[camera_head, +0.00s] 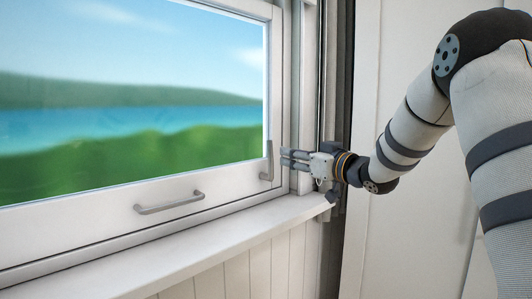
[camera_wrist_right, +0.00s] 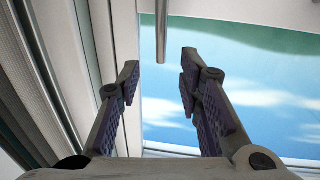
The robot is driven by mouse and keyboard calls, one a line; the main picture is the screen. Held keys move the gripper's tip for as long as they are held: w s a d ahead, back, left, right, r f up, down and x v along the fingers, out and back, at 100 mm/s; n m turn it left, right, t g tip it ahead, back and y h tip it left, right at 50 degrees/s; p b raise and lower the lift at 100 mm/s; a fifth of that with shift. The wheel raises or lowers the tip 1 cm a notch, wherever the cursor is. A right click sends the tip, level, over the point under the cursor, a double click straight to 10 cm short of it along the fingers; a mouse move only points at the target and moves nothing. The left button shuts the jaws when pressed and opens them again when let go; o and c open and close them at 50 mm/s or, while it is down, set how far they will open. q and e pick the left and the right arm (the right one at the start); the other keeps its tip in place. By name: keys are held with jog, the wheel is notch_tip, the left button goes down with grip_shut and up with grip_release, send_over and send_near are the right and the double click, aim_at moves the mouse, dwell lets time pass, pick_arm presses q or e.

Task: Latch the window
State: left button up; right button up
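The window (camera_head: 130,110) has a white frame and looks out on a lake and hills. Its grey latch handle (camera_head: 269,160) stands upright on the right side of the sash. A grey pull bar (camera_head: 169,203) sits on the bottom rail. My right gripper (camera_head: 284,158) is just right of the latch handle, fingers pointing at it. In the right wrist view, which is upside down, the fingers (camera_wrist_right: 160,72) are spread and empty. The handle's free end (camera_wrist_right: 161,35) shows beyond the fingertips, lined up with the gap. I cannot tell whether the sash is fully closed. My left gripper is not visible.
A white sill (camera_head: 215,240) runs below the window, bare. The window jamb (camera_head: 305,100) and a dark vertical strip (camera_head: 345,70) stand close beside my right gripper. A plain pale panel (camera_head: 395,240) is to the right, behind my right arm.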

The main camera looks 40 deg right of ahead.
aim_at(272, 152)
jog(key=w, duration=1)
jog(key=shift+w+d+f, duration=0.2)
jog(key=shift+w+d, duration=0.05)
grip_shut()
